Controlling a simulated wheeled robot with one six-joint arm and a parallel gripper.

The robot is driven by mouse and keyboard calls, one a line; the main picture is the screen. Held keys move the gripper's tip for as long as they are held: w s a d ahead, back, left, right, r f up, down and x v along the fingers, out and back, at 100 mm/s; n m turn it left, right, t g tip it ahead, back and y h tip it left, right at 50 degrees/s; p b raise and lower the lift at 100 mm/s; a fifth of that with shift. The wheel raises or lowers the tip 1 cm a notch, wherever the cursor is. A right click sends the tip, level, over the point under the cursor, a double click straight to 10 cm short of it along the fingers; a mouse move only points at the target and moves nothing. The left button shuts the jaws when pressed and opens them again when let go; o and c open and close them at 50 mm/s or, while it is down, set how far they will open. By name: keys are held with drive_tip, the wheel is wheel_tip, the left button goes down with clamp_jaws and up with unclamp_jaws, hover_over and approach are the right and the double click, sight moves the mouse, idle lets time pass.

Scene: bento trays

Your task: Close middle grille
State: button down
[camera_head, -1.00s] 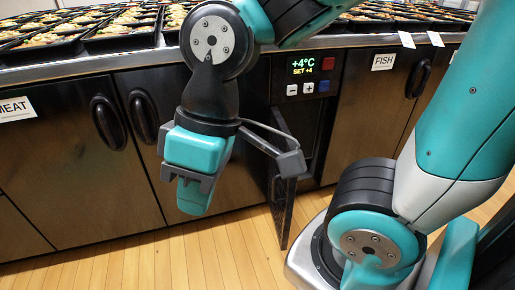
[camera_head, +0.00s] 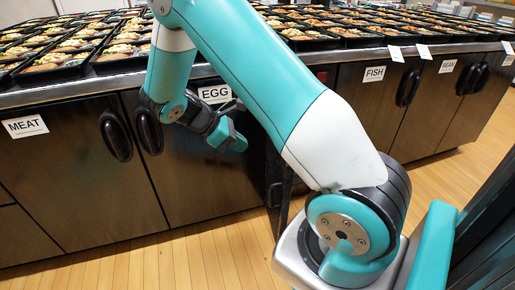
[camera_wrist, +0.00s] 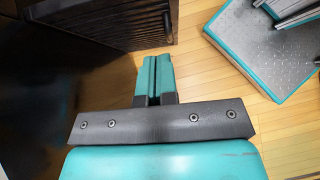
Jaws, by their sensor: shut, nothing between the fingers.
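The middle grille (camera_wrist: 105,22) shows in the wrist view as a dark slatted panel at the top left, standing out over the wood floor. In the head view only a narrow dark edge of the grille (camera_head: 284,205) shows, largely hidden behind my arm. It appears to stand ajar. My gripper (camera_head: 238,142) is in front of the counter just below the EGG label, to the left of the grille. In the wrist view my gripper (camera_wrist: 154,66) has its teal fingers together and empty, close to the slatted panel but with no clear contact.
The counter has dark doors labelled MEAT (camera_head: 25,127), EGG (camera_head: 214,94) and FISH (camera_head: 375,74). Black bento trays (camera_head: 58,62) cover its top. My base (camera_wrist: 265,45) is at the upper right in the wrist view. Bare wood floor (camera_head: 180,262) lies in front.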

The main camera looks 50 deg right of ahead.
sight(283, 163)
drive_tip(key=b+x, duration=0.1)
drive_tip(key=x, duration=0.2)
drive_tip(key=r+b+x, duration=0.1)
drive_tip(key=x, duration=0.3)
drive_tip(key=s+d+b+x, duration=0.1)
drive_tip(key=b+x, duration=0.1)
drive_tip(key=x, duration=0.2)
drive_tip(key=shift+d, duration=0.15)
drive_tip(key=shift+s+d+r, duration=0.15)
drive_tip(key=shift+s+d, duration=0.2)
drive_tip(key=shift+r, duration=0.1)
